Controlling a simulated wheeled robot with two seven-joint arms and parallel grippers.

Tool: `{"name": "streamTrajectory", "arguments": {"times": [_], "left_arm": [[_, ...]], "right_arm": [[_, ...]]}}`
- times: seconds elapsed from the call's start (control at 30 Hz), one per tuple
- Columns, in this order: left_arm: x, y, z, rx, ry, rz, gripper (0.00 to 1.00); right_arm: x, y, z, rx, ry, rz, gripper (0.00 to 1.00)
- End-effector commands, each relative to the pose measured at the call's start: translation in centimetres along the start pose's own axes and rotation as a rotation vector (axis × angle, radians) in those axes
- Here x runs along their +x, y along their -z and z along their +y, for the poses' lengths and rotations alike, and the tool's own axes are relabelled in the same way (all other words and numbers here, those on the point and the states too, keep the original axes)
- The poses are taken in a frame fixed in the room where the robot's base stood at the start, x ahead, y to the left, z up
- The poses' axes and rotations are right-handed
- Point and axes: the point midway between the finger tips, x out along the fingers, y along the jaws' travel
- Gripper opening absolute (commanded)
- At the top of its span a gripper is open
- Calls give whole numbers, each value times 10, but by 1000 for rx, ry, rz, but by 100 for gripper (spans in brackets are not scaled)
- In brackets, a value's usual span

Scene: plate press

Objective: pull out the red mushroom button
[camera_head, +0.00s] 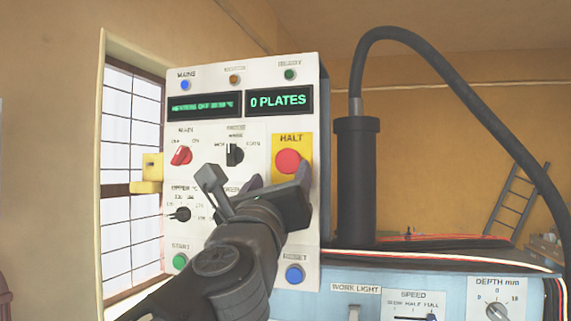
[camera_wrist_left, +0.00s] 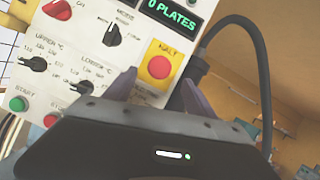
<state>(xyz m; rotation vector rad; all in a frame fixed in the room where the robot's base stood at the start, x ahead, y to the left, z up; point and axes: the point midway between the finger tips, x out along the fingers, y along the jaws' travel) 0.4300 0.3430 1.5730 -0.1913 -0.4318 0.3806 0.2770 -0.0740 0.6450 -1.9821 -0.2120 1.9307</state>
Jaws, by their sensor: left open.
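The red mushroom button (camera_head: 288,161) sits on a yellow plate labelled HALT (camera_head: 291,139) on the white control panel (camera_head: 222,67). It also shows in the left wrist view (camera_wrist_left: 159,67), ahead of and between my two fingers. My left gripper (camera_head: 252,184) is open and empty, in front of the panel just below the button. In the left wrist view its fingertips (camera_wrist_left: 155,88) lie either side of the yellow plate, apart from the button. I cannot tell the exact gap to the panel. My right gripper is not in view.
A red MAIN switch (camera_head: 181,156), a black selector (camera_head: 235,154), a green START button (camera_head: 180,261) and a blue RESET button (camera_head: 294,274) are close by on the panel. A dark cylinder with a thick hose (camera_head: 357,180) stands to the right.

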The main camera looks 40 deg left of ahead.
Motion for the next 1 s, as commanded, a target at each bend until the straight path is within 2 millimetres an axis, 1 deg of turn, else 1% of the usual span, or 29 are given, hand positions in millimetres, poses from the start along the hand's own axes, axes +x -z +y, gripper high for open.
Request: {"name": "streamTrajectory", "arguments": {"times": [0.03, 0.2, 0.3, 0.4, 0.5, 0.73, 1.0], "left_arm": [[9, 0, 0, 2, -1, 3, 64], [36, -1, 0, 2, -2, 3, 64], [50, -1, 0, 2, -1, 2, 64], [58, 0, 0, 0, -1, 2, 64], [61, 0, 0, 1, 0, 1, 64], [61, 0, 0, 1, 0, 0, 64], [61, 0, 0, 1, 0, 0, 42]], "right_arm": [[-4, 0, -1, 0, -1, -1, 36], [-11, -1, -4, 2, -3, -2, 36], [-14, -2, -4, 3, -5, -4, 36], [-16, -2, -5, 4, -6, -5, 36], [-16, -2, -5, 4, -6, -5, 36], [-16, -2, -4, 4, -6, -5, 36], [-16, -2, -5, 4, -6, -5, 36]]}}
